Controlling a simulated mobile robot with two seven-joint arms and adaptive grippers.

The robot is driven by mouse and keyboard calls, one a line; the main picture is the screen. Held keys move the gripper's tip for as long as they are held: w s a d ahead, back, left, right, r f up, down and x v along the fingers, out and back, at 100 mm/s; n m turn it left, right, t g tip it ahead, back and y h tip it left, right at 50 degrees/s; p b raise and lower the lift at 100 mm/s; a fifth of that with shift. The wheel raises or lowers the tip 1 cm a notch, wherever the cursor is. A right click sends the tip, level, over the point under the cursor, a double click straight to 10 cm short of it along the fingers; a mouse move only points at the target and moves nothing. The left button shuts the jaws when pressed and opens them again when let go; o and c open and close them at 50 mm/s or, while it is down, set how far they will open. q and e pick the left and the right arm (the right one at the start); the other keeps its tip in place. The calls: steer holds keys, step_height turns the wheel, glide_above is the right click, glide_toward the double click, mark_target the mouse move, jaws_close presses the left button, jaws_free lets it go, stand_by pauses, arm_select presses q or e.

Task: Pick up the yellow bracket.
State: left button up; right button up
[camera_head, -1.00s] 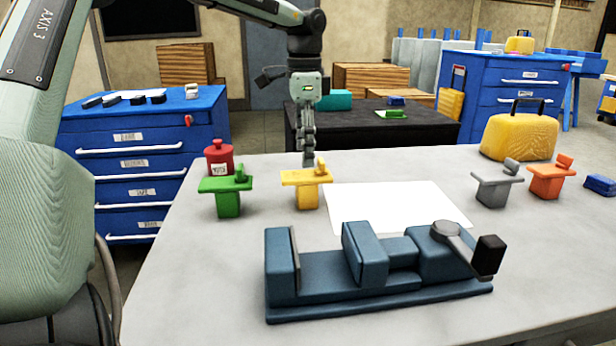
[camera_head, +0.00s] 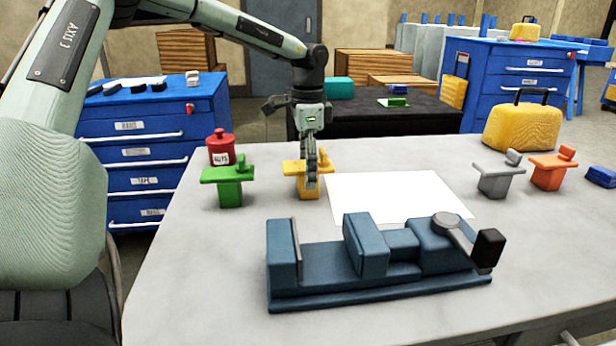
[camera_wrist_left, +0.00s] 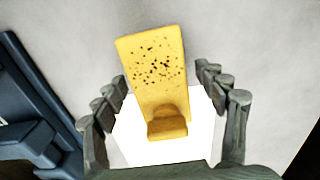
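The yellow bracket (camera_head: 299,168) stands on the grey table behind the blue vise, between the green bracket and the white sheet. In the left wrist view the bracket's speckled top (camera_wrist_left: 155,75) lies between the two spread fingers of my left gripper (camera_wrist_left: 162,88). Gaps show on both sides, so the fingers look apart from it. The gripper is open. My right gripper is not in view.
A green bracket (camera_head: 230,185) and a red canister (camera_head: 221,148) stand left. The blue vise (camera_head: 330,276) is in front. A white sheet (camera_head: 400,197) lies to the right, with grey (camera_head: 497,179) and orange (camera_head: 548,172) brackets beyond. A yellow case (camera_head: 522,127) stands farther back.

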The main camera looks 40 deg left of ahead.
arm_select(q)
steer(key=c, duration=1.4)
steer(key=shift+c, duration=0.4)
steer(key=shift+r, duration=0.15)
